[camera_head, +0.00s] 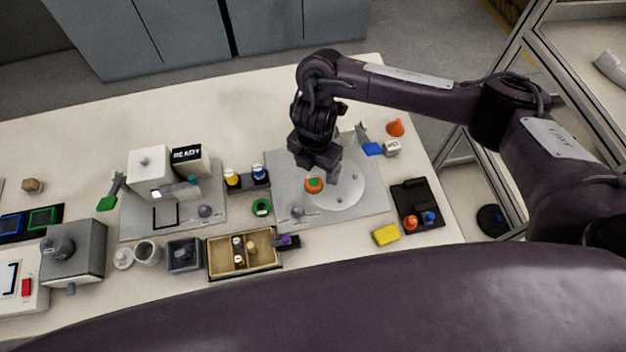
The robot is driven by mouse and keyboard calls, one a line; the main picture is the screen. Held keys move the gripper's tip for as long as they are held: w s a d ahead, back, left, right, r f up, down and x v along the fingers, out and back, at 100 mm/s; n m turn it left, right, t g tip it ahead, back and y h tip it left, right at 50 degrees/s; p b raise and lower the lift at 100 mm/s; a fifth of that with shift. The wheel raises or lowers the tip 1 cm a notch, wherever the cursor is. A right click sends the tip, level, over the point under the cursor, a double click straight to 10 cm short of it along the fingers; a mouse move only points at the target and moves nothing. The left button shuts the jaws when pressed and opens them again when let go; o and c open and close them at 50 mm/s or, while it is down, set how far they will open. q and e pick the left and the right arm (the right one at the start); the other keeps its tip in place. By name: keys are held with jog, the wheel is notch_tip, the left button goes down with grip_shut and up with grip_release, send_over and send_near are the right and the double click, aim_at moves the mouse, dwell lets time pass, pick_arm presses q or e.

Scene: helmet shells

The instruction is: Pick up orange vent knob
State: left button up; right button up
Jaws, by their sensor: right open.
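A small round orange piece with a green centre (314,185) is at the left edge of a white round plate (350,192) on a grey base board. My right gripper (321,173) points down right above and beside this piece. Its jaws are open, and I cannot tell whether they touch the piece. An orange knob-like piece (411,222) stands in a black tray (432,205) to the right, beside a blue one (429,217). An orange cone-shaped piece (396,127) lies at the back right of the table. My left gripper is out of the picture.
A yellow block (386,235) lies left of the black tray. A wooden box (272,258) with small parts, a green ring (262,207), yellow and blue jars, and a white machine (149,172) stand to the left. My own purple arm covers the bottom.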

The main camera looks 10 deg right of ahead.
aim_at(314, 184)
notch_tip(314, 184, down, 6)
jog(key=shift+a+f+b, duration=0.1)
jog(key=shift+b, duration=0.35)
jog(key=shift+c, duration=0.3)
jog(key=c, duration=1)
